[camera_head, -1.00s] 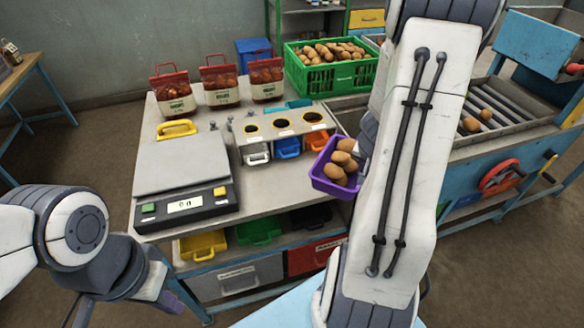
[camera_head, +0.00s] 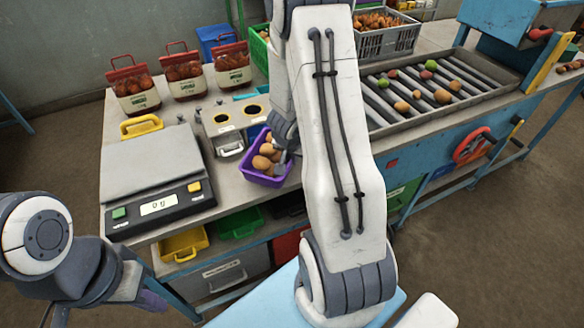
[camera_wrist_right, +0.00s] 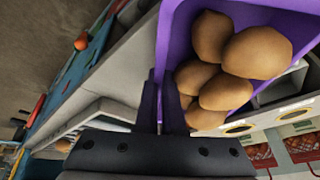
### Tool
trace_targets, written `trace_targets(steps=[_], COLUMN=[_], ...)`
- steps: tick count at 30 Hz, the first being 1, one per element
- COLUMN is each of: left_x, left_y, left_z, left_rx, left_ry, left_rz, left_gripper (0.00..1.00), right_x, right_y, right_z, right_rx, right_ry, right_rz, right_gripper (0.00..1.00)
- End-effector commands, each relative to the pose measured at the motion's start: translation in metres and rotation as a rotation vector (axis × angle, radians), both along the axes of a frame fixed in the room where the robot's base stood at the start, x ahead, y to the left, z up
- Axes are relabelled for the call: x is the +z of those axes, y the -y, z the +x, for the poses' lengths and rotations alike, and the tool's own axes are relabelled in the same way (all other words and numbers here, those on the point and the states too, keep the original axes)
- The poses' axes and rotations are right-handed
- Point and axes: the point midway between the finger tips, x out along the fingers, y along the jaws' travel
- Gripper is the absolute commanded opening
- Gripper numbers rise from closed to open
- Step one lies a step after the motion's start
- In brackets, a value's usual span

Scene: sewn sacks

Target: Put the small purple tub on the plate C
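The small purple tub (camera_head: 262,177) holds several brown potatoes and is in front of the bench rack, right of the scale. My right gripper (camera_head: 287,152) is at its right side, partly hidden by my arm. In the right wrist view the fingers (camera_wrist_right: 166,85) close on the wall of the tub (camera_wrist_right: 172,28). The tub looks raised, but its height is unclear. The scale has a bare grey plate (camera_head: 150,160); no letter C is readable on it. My left arm is at the lower left; its fingers cannot be made out clearly.
The rack (camera_head: 212,112) with round holes and three red-topped potato sacks (camera_head: 133,88) stand behind. A roller conveyor (camera_head: 430,90) is at the right. Coloured bins (camera_head: 183,243) sit under the bench.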

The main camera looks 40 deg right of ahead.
Motion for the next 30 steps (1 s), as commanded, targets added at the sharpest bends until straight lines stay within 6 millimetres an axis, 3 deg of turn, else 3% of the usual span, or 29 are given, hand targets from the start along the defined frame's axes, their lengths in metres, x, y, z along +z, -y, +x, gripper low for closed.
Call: trace_targets(steps=[10, 23, 24, 25, 30], left_x=[-0.035, -0.037, -0.036, -0.036, -0.036], left_y=[0.0, 0.0, 0.0, 0.0, 0.0], left_z=[0.0, 0.0, 0.0, 0.0, 0.0], left_rx=[-0.002, -0.002, -0.002, -0.002, -0.002], left_ry=[0.0, 0.0, 0.0, 0.0, 0.0], left_rz=[0.0, 0.0, 0.0, 0.0, 0.0], left_gripper=[0.0, 0.0, 0.0, 0.0, 0.0], right_x=[-0.039, -0.042, -0.042, -0.042, -0.042], right_y=[0.002, 0.002, 0.001, 0.001, 0.001], right_z=[0.0, 0.0, -0.001, -0.001, -0.001], right_rx=[-0.003, -0.002, -0.001, -0.001, -0.001], right_ry=[0.002, 0.003, -0.001, -0.001, -0.001], right_rz=[-0.002, -0.002, 0.0, 0.0, 0.0], right_gripper=[0.0, 0.0, 0.2, 0.32, 0.35])
